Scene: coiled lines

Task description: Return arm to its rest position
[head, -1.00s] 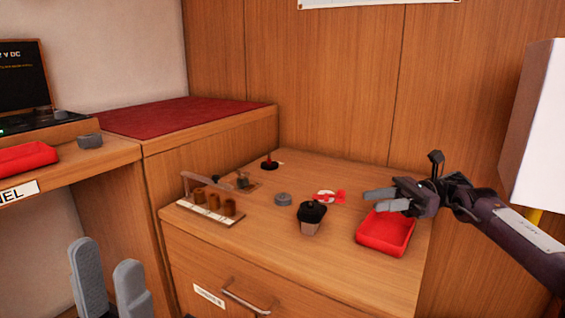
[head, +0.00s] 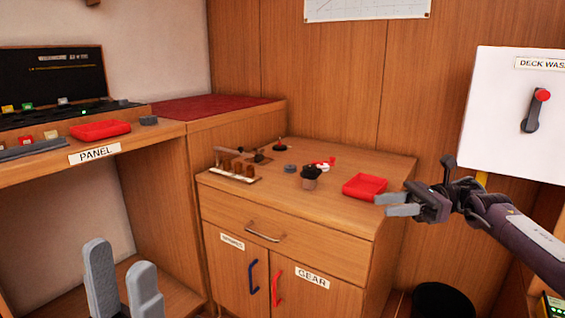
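My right gripper (head: 388,204) is at the right, its arm coming in from the right edge. Its two grey fingers point left, slightly apart, with nothing visible between them. In the picture it is just right of and below the red tray (head: 360,194) on the cabinet top, over the cabinet's right edge. My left gripper (head: 120,256) is at the lower left, with two upright grey fingers apart and empty. The rest of the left arm is out of view.
The wooden cabinet (head: 290,235) holds a peg rack (head: 235,180), a grey disc (head: 290,168) and a dark-topped pot (head: 310,180). The panel desk (head: 50,165) is at left, with another red tray (head: 100,130). A white deck-wash box (head: 505,110) hangs at right. A dark bin (head: 440,300) stands below.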

